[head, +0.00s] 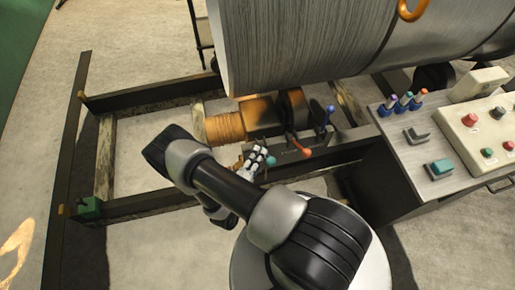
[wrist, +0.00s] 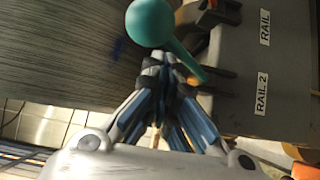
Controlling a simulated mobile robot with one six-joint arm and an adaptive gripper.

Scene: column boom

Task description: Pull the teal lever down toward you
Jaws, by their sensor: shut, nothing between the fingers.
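The teal lever shows in the wrist view as a round teal knob (wrist: 149,22) on a teal shaft that slants down right to a dark slotted panel beside the "RAIL 2" label. In the head view only its small knob (head: 271,160) shows clearly. My gripper (head: 260,153) is shut and empty, right beside the knob at its left. In the wrist view my gripper's fingertips (wrist: 165,68) are together, just below the knob and close to the shaft. I cannot tell whether they touch it.
An orange lever (head: 303,149) and a blue lever (head: 329,112) stand close by on the same panel. A bench at right holds a button console (head: 478,122) and small tools.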

